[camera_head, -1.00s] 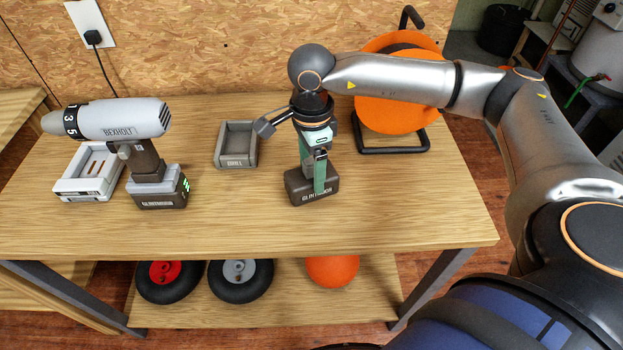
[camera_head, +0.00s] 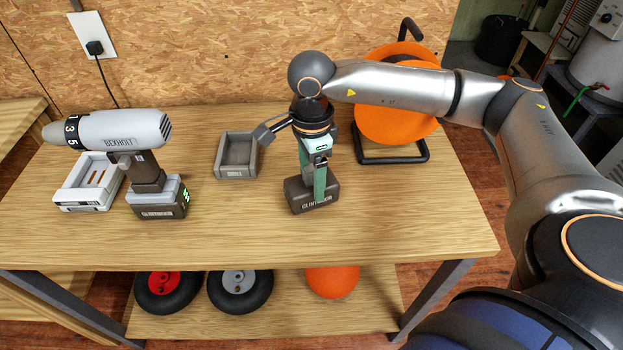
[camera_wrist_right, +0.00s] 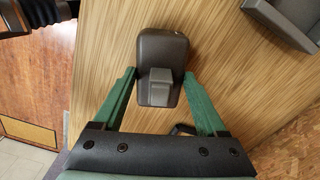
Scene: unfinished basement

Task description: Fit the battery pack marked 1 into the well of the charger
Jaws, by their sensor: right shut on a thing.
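A dark battery pack (camera_head: 313,195) with a lettered front is on or just above the middle of the workbench; I cannot tell if it touches. I cannot see a number 1 on it. My right gripper (camera_head: 319,180) is shut on it from above, a green finger on either side. In the right wrist view the pack (camera_wrist_right: 160,48) with its grey raised block sits between the fingertips (camera_wrist_right: 161,76). The white charger (camera_head: 75,200) lies at the left, partly behind the drill, and slots show in its well. My left gripper is not in view.
A grey and white drill (camera_head: 120,130) stands on its own battery (camera_head: 160,202) right of the charger, between it and my gripper. A small grey tray (camera_head: 236,172) lies behind. An orange cable reel (camera_head: 395,120) stands at the back right. The bench front (camera_head: 240,240) is clear.

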